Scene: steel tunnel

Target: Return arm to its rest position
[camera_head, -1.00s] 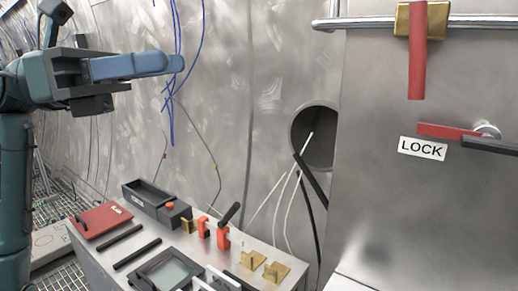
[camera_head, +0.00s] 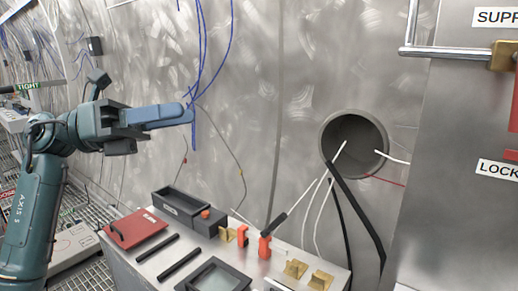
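My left arm (camera_head: 35,205) rises at the left edge and bends to the right at the top. Its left gripper (camera_head: 190,113) points right, in the air above the bench and in front of the steel wall. The blue fingers show side-on and overlap, so the gap between them is hidden. No object shows in them. Blue wires (camera_head: 197,60) hang close to the fingertips in the picture; I cannot tell whether they touch. My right arm and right gripper are not in view.
A steel bench (camera_head: 150,268) below holds a red case (camera_head: 135,229), a black bin (camera_head: 182,207), black rods, orange-red tools (camera_head: 265,245) and brass brackets (camera_head: 297,268). A round port (camera_head: 352,127) with cables opens in the wall. A door with a LOCK sign (camera_head: 498,169) stands at right.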

